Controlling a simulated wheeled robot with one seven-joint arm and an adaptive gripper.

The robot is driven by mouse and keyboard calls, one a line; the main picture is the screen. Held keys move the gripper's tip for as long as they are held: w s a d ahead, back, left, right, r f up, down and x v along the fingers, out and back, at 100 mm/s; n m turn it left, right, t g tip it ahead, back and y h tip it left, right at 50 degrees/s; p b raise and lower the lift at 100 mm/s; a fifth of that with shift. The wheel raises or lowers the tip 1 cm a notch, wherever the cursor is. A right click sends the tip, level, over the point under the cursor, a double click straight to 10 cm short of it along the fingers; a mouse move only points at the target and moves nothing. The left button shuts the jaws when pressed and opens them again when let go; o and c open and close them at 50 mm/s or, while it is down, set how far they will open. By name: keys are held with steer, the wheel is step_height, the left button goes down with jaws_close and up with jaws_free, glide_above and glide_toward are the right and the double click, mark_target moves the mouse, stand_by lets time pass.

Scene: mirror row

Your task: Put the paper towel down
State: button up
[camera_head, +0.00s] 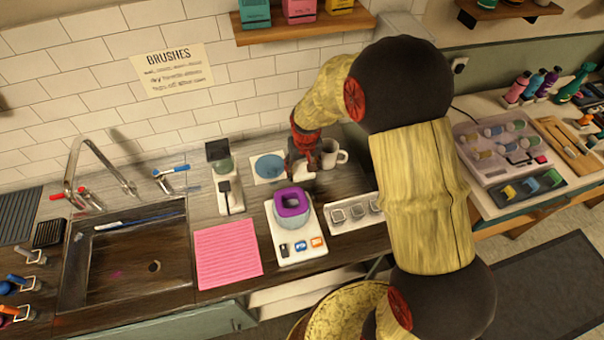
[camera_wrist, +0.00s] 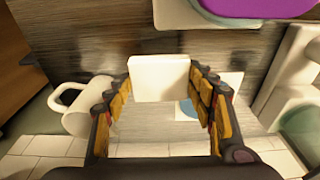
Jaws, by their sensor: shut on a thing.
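My gripper (camera_wrist: 160,95) is shut on a white folded block, the paper towel (camera_wrist: 158,76), which sits between its two fingers. In the head view my gripper (camera_head: 303,165) is low over the back of the counter, between the blue round piece on a white square (camera_head: 268,167) and the white mug (camera_head: 332,155). Only a small pale part of the towel shows there. I cannot tell whether the towel touches the counter. In the wrist view the white square with its blue round piece (camera_wrist: 188,110) lies partly behind the right finger.
The mug (camera_wrist: 88,108) stands close on the left in the wrist view. A white device with a purple-rimmed bowl (camera_head: 295,228) stands in front of my gripper. A pink mat (camera_head: 228,252) and a sink (camera_head: 125,255) lie left. A tray of square pots (camera_head: 353,213) is at right.

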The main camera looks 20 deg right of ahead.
mark_target(302, 179)
steer(key=shift+f+b, duration=0.4)
steer(key=shift+f, duration=2.45)
steer(key=shift+f, duration=0.1)
steer(key=o, duration=1.1)
steer(key=shift+o, duration=0.5)
